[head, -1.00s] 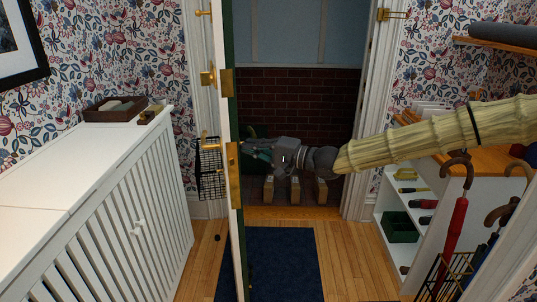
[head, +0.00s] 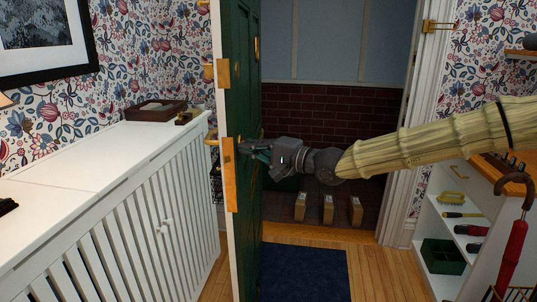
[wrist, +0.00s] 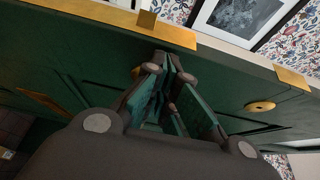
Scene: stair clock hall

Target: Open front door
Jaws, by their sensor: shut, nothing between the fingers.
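The front door (head: 246,205) stands swung inward, nearly edge-on in the head view, with its green panelled face turned toward the doorway. Brass plates (head: 228,175) are set in its white edge. My gripper (head: 250,147) is at the green face, close to the edge, about level with the lower brass plate. In the wrist view my gripper (wrist: 172,65) is shut and empty, its fingertips against or very near the green door (wrist: 225,90); contact is not clear. A round brass fitting (wrist: 260,106) shows on that face to the right.
A white slatted cabinet (head: 130,215) stands left of the door, bearing a brown tray (head: 156,110). White shelves (head: 445,225) and a red umbrella (head: 512,240) are at right. A blue mat (head: 305,272) lies on the floor.

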